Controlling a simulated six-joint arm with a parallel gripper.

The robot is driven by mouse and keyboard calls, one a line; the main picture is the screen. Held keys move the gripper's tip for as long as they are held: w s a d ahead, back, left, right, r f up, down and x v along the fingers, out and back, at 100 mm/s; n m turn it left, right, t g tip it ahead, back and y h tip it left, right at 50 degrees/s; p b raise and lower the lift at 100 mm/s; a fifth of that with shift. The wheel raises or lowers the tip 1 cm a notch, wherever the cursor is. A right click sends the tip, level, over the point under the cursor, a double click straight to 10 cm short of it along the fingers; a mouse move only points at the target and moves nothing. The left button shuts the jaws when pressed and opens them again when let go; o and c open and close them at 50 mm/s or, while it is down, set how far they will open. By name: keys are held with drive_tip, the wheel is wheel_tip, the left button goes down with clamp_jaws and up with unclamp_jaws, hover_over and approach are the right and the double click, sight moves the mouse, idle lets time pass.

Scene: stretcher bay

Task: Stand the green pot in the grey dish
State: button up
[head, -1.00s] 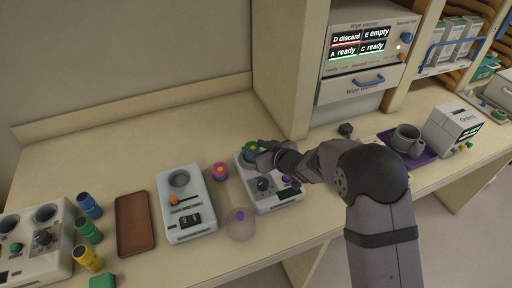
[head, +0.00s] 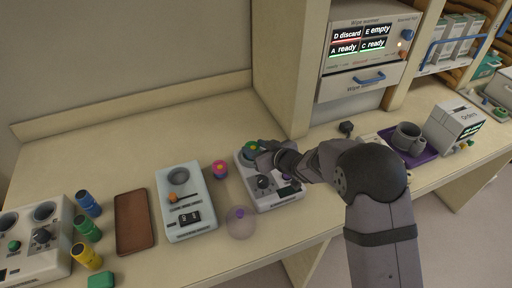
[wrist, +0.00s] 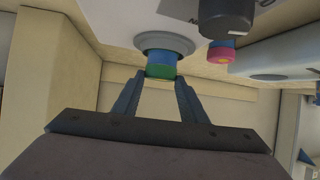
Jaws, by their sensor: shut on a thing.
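The green pot (head: 249,148) is at the back left corner of a white device. In the wrist view the pot (wrist: 161,70) shows a green band towards me and a blue part beyond it. The round grey dish (wrist: 180,43) is set in the device, and the pot's blue end is at its middle. I cannot tell whether the pot touches the dish's floor. My gripper (wrist: 161,78) is shut on the pot, one finger on each side. In the head view my gripper (head: 258,147) partly hides the pot and dish.
A pink-topped pot (head: 219,168) stands left of the device, with a clear ball (head: 240,222) in front. Further left are another device (head: 187,215), a brown tray (head: 134,222) and coloured cylinders (head: 88,229). A dark knob (wrist: 226,12) rises close by.

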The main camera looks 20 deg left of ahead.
drive_tip(key=shift+f, duration=0.1)
drive_tip(key=o, duration=0.8)
drive_tip(key=p+v, duration=0.4)
drive_tip(key=v, duration=0.7)
idle(0.8)
